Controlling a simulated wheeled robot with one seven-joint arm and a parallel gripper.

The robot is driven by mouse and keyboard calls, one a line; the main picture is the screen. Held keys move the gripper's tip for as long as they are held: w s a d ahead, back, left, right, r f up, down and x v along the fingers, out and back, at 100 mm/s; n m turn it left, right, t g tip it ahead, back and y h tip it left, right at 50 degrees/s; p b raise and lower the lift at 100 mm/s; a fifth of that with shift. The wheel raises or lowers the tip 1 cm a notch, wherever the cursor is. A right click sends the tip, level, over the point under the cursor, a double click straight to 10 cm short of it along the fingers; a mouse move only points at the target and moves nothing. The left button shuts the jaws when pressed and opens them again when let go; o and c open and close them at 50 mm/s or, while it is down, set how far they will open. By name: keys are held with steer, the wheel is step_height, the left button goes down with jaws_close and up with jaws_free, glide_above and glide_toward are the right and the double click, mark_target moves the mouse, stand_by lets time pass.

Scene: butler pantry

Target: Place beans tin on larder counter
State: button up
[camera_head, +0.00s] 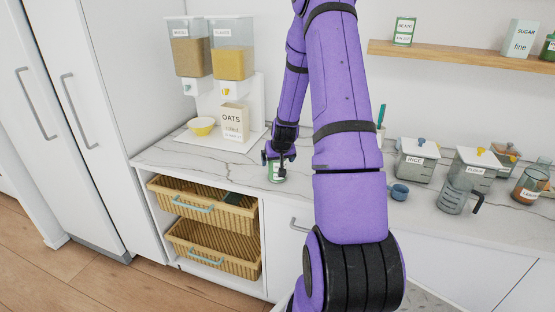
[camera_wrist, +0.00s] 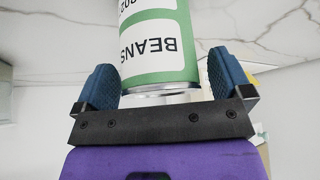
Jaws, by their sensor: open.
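The beans tin (camera_wrist: 155,45) is green with a white label reading BEANS, which appears upside down in the wrist view. In the head view the tin (camera_head: 276,173) stands on the white marble-look counter (camera_head: 200,160), partly covered by my gripper (camera_head: 279,160). In the wrist view my gripper (camera_wrist: 160,85) is open, with one blue finger pad on each side of the tin. Small gaps show between the pads and the tin, so it is not clamped. My arm hides part of the counter behind it.
An oats box (camera_head: 234,123), a yellow bowl (camera_head: 201,126) and cereal dispensers (camera_head: 210,50) stand left. A blue mug (camera_head: 399,192), a rice canister (camera_head: 417,158) and a jug (camera_head: 455,195) stand right. Wicker baskets (camera_head: 205,207) sit below. A wooden shelf (camera_head: 460,57) hangs above.

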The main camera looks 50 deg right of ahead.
steer(key=v, duration=1.2)
steer(key=s+a+r+n+y, duration=0.1)
steer(key=s+a+r+n, duration=0.1)
steer(key=a+r, duration=0.7)
steer(key=s+a+r+n+y, duration=0.1)
steer(key=s+a+r+n, duration=0.1)
steer(key=a+r, duration=0.7)
steer(key=s+a+r+n+y, duration=0.1)
steer(key=s+a+r, duration=0.3)
steer(key=s+a, duration=1)
steer(key=s+n, duration=0.1)
steer(key=s, duration=0.1)
steer(key=shift+s+r+n, duration=0.2)
steer(key=shift+s+n, duration=0.15)
steer(key=shift+n, duration=0.05)
